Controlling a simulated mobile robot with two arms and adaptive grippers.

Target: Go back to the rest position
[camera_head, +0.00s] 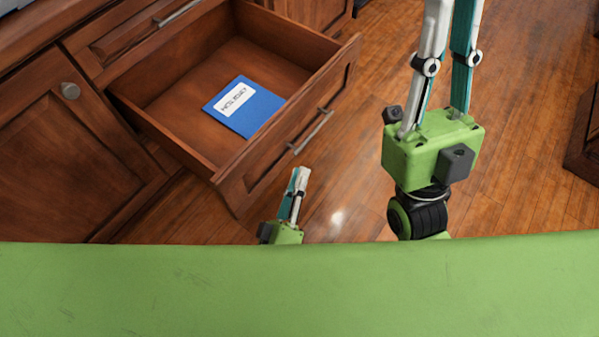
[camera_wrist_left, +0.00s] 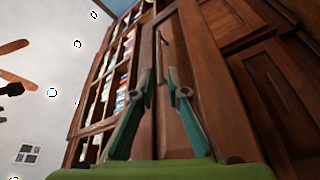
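My left gripper (camera_head: 299,172) is small and low in the head view, just in front of the open drawer's front and apart from it in the picture. In the left wrist view its two teal fingers (camera_wrist_left: 159,72) stand apart with nothing between them. My right gripper (camera_head: 452,12) is larger, at the right of the head view, pointing up the picture over the floor. Its fingers stand apart and empty as far as they show; their tips are cut off by the top edge.
An open wooden drawer (camera_head: 334,82) juts out from the cabinet (camera_head: 62,160), with a blue book (camera_head: 258,110) lying inside. The wood floor (camera_head: 345,185) is clear between the grippers. A dark wooden piece stands at the right edge. Tall bookcases (camera_wrist_left: 128,60) fill much of the wrist view.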

